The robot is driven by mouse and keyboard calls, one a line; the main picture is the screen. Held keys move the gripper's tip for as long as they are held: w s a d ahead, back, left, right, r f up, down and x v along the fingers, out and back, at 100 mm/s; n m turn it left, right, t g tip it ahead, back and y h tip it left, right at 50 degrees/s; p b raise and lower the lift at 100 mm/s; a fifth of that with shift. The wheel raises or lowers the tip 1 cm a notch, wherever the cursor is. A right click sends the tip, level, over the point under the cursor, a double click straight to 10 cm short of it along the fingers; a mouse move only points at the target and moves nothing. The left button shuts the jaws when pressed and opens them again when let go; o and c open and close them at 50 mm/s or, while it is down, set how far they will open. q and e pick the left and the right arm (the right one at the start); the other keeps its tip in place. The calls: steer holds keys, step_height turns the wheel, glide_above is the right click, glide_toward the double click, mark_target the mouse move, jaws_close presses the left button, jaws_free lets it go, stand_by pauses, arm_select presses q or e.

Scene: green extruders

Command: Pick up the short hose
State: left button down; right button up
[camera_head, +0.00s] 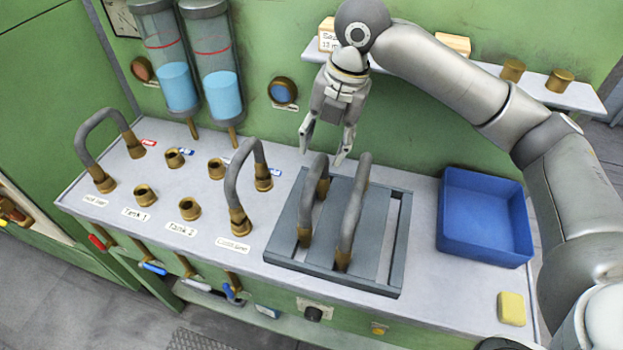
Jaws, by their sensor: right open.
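Two grey hoses with brass ends stand side by side on a dark grey slotted rack (285,240). The left one, the short hose (313,190), looks shorter than the right one, the longer hose (352,215). My right gripper (321,156) points down with its fingers apart and empty. In the picture its fingertips flank the top of the short hose; whether they are level with it or still above and behind it, I cannot tell. My left gripper is not in view.
Two more hoses (91,140) (239,175) arch between brass ports on the left of the counter. A blue bin (485,250) and a yellow sponge (511,308) are at the right. A wall shelf (585,99) and two blue-liquid cylinders (222,95) are behind.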

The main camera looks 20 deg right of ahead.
mark_target(317, 168)
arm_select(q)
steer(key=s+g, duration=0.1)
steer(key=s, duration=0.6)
arm_select(e)
steer(key=f, duration=0.2)
steer(key=shift+s+a+f, duration=0.25)
steer(key=shift+s+f, duration=0.05)
steer(key=shift+s, duration=0.05)
steer(key=shift+w+a+f+p, duration=0.1)
steer(key=shift+w+f+p, duration=0.15)
steer(key=shift+f+p, duration=0.15)
steer(key=f, duration=0.1)
steer(key=f+p, duration=0.2)
steer(key=f, duration=0.1)
steer(key=shift+w+a+f, duration=0.1)
steer(key=shift+w+a, duration=0.1)
steer(key=shift+a, duration=0.2)
steer(key=shift+f, duration=0.2)
steer(key=shift+w, duration=0.1)
steer(key=shift+c, duration=0.9)
steer(key=c, duration=0.5)
jaws_close()
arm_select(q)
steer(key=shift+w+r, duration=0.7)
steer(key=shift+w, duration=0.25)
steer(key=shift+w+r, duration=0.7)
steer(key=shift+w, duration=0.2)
